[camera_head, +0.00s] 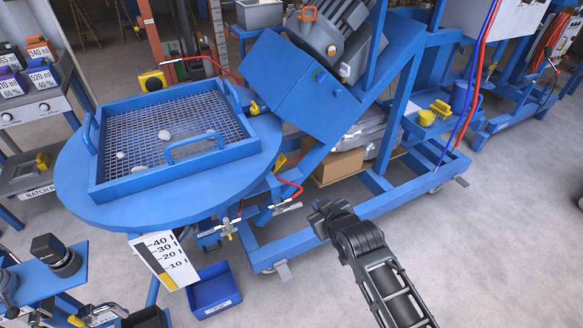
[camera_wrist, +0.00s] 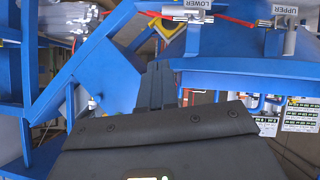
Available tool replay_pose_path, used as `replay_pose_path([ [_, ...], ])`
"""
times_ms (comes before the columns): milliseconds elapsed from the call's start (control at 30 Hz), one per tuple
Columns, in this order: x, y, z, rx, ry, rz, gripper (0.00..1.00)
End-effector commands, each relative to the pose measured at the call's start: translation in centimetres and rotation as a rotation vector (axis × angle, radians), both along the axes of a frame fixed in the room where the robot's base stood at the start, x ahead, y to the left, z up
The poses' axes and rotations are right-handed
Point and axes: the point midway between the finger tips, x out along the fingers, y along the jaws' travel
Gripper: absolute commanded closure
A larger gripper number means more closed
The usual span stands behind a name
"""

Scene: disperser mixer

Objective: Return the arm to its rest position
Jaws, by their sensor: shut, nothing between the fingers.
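My gripper (camera_head: 328,213) is at the end of my dark arm, in front of the blue frame of the mixer (camera_head: 290,90) and above the concrete floor. In the wrist view its dark fingers (camera_wrist: 157,85) are together, with nothing seen between them. The blue machine parts fill much of the wrist view behind the fingers. My arm reaches up from the lower right of the head view, with its end apart from the round blue table.
A round blue table (camera_head: 75,190) holds a sieve tray (camera_head: 200,95) with several pale lumps. A blue bin (camera_head: 214,290) sits on the floor below. Valves labelled LOWER (camera_wrist: 188,17) and UPPER (camera_wrist: 279,20) show in the wrist view. Floor (camera_head: 490,240) at right is clear.

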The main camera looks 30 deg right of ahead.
Motion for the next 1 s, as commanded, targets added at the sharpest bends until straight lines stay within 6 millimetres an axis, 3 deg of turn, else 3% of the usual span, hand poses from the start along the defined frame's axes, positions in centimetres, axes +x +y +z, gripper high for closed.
replay_pose_path([
  [167, -0.2, 0.0, -0.1, 0.000, 0.000, 0.000, 1.00],
  [267, -1.5, 0.3, -0.5, 0.003, -0.004, 0.001, 1.00],
  [333, -3.4, 0.7, -0.9, 0.007, -0.013, 0.004, 1.00],
  [500, -10.4, 2.0, -1.2, 0.028, -0.055, 0.011, 1.00],
  [667, -17.3, 3.2, -0.2, 0.053, -0.100, 0.017, 1.00],
  [867, -25.2, 4.5, 2.9, 0.090, -0.157, 0.025, 1.00],
  [1000, -30.1, 5.3, 6.1, 0.120, -0.196, 0.030, 1.00],
])
